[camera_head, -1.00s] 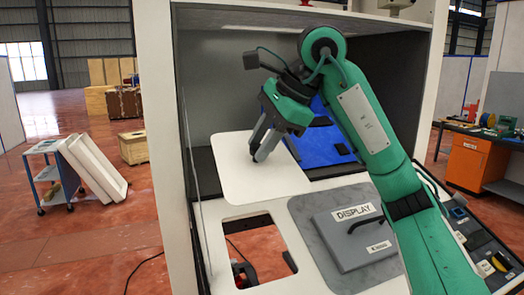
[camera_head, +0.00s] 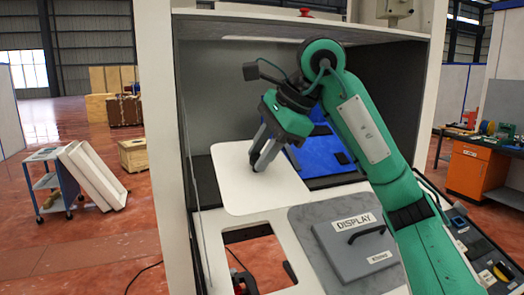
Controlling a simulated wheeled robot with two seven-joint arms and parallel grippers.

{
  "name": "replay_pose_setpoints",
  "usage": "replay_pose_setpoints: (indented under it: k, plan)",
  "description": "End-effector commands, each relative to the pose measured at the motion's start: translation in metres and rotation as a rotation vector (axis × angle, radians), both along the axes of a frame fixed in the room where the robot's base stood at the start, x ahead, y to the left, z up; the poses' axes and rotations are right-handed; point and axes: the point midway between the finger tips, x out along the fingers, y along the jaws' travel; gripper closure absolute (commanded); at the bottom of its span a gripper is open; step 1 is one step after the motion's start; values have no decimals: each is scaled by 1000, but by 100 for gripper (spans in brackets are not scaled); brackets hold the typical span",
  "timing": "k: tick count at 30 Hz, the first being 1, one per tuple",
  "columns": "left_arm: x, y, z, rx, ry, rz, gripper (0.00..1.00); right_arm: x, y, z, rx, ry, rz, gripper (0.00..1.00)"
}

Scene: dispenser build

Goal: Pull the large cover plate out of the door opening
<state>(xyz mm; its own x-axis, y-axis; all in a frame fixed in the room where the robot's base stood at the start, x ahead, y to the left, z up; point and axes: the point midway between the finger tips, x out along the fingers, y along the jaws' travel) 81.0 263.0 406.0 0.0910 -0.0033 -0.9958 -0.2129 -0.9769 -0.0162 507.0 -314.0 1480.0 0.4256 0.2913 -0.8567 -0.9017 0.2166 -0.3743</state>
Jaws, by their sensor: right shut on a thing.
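The large cover plate (camera_head: 238,190) is a white sheet with rounded corners inside the cabinet, above and behind a rectangular opening (camera_head: 258,262) in the white front panel. My right gripper (camera_head: 259,168) is over the plate and shut on it; the exact grip point is partly hidden by the fingers. The red floor shows through the opening. My left gripper is not in view.
A grey display panel (camera_head: 355,240) with a black handle lies right of the opening, partly behind my right arm. A blue surface (camera_head: 322,155) lies deeper in the cabinet. A cart (camera_head: 50,180) stands on the floor at left, and an orange workbench (camera_head: 472,172) at right.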

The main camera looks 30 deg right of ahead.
Motion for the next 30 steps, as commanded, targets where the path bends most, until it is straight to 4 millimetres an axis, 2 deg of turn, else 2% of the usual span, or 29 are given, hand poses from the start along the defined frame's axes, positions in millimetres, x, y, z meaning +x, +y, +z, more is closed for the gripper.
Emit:
replay_pose_setpoints:
  k: [30]
  plan:
    - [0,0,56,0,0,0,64,-25,6,65,0,-1,0,100]
